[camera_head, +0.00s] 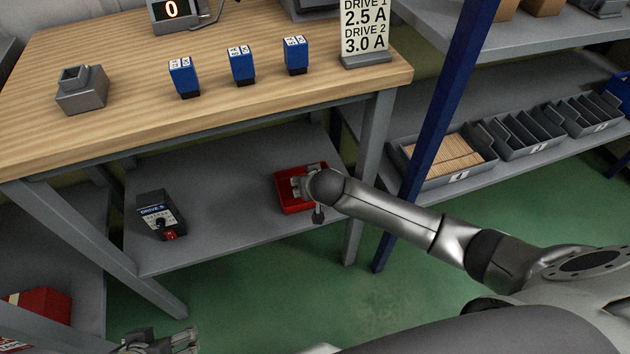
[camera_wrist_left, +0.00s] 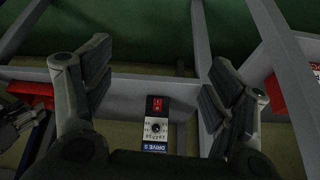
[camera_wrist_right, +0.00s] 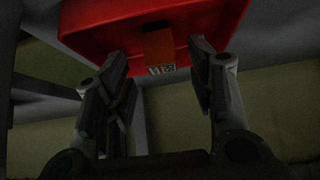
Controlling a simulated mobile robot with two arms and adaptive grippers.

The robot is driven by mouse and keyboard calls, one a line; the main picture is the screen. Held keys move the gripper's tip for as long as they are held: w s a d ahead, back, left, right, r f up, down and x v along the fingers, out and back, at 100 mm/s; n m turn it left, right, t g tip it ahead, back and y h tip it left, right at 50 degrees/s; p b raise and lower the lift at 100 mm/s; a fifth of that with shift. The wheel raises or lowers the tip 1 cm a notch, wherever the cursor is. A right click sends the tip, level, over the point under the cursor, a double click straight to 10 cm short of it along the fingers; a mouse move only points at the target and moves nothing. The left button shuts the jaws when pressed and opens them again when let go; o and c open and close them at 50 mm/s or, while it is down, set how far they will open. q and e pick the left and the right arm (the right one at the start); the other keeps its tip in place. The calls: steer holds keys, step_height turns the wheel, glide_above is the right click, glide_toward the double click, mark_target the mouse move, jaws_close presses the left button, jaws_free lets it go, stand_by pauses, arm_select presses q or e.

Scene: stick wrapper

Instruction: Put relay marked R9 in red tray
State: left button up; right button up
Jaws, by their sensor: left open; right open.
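The red tray (camera_head: 290,206) sits on the lower shelf under the bench. My right gripper (camera_head: 303,186) is down over it, hiding part of its inside. In the right wrist view the red tray (camera_wrist_right: 100,28) fills the top, and an orange block with a white label (camera_wrist_right: 159,48) is in it, between and just beyond my open fingertips. My left gripper (camera_head: 165,343) is open and empty at the lower left.
A drive box (camera_head: 158,215) stands on the lower shelf, left of the tray. The rack at right holds bins (camera_head: 440,155). A blue post (camera_head: 430,130) stands near my right arm.

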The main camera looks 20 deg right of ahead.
steer(key=shift+d+p+v, duration=0.25)
steer(key=shift+p+v, duration=1.25)
steer(key=shift+v, duration=3.25)
arm_select(q)
steer(key=shift+s+a+f+g, duration=0.2)
steer(key=shift+s+f+g, duration=0.15)
steer(key=shift+s+g, duration=0.15)
steer(key=shift+s+a+f+g, duration=0.15)
steer(key=shift+s+f+g, duration=0.2)
steer(key=shift+s, duration=0.2)
arm_select(e)
steer(key=s+f+n+g, duration=0.1)
steer(key=s+f+g, duration=0.1)
steer(key=s, duration=1)
steer(key=s+d+f+n+g, duration=0.1)
steer(key=s+f+g, duration=0.1)
steer(key=s, duration=1)
steer(key=shift+d+f+n+g+y, duration=0.2)
steer(key=shift+d+n+g+y, duration=0.1)
steer(key=shift+n+y, duration=0.1)
